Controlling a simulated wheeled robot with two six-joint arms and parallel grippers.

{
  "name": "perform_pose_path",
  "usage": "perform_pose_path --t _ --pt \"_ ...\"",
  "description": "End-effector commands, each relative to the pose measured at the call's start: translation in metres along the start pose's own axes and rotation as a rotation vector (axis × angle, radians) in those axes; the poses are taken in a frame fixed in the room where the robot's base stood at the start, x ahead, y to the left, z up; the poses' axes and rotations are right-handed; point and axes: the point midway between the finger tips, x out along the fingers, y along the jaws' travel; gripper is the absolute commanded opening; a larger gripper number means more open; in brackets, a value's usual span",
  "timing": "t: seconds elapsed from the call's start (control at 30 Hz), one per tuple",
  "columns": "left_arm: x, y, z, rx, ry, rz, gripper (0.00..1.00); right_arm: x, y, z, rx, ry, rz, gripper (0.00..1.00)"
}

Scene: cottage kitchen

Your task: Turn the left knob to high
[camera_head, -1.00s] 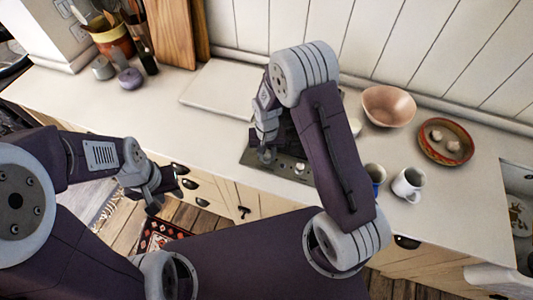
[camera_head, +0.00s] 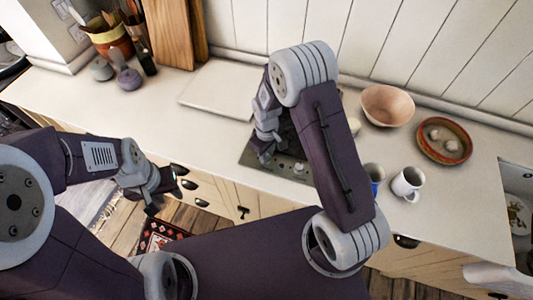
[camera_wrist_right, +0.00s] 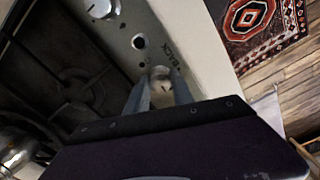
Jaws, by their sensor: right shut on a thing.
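The dark cooktop (camera_head: 286,180) lies on the counter with two pale knobs near its front edge. My right gripper (camera_head: 266,157) is at the left knob and hides it in the head view. In the right wrist view, the left knob (camera_wrist_right: 161,91) sits between the two fingers of my right gripper (camera_wrist_right: 159,97), which is shut on it. The right knob (camera_head: 299,168) is clear of the gripper and also shows in the wrist view (camera_wrist_right: 100,7). My left gripper (camera_head: 162,198) hangs in front of the drawers, away from the cooktop; its jaw opening is unclear.
Two mugs, one white (camera_head: 407,184) and one blue (camera_head: 375,175), stand right of the cooktop. A pink bowl (camera_head: 388,106) and a reddish dish (camera_head: 444,141) are behind them. A white board (camera_head: 220,90) lies behind left. The counter's left front is clear.

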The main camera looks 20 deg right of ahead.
Motion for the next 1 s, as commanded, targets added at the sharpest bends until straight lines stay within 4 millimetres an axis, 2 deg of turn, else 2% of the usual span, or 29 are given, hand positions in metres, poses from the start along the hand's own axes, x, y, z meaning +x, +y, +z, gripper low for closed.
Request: perform_pose_path --t 0.3,0.73,0.77,0.8,1.0 --pt "-0.0008 0.0 -0.0001 0.0 0.0 0.0 0.36 -0.0029 0.0024 -0.0036 -0.069 0.011 0.006 0.0" --pt "-0.0008 0.0 -0.0001 0.0 0.0 0.0 0.36 -0.003 0.0024 -0.0038 -0.074 0.011 0.006 0.0" --pt "-0.0008 0.0 -0.0001 0.0 0.0 0.0 0.36 -0.0029 0.0024 -0.0038 -0.074 0.011 0.006 0.37" --pt "-0.0008 0.0 -0.0001 0.0 0.0 0.0 0.36 -0.0028 0.0023 -0.0035 -0.074 0.011 0.006 0.48" --pt "-0.0005 0.0 -0.0001 0.0 0.0 0.0 0.36 -0.0015 0.0014 -0.0019 -0.074 0.006 0.003 0.5"
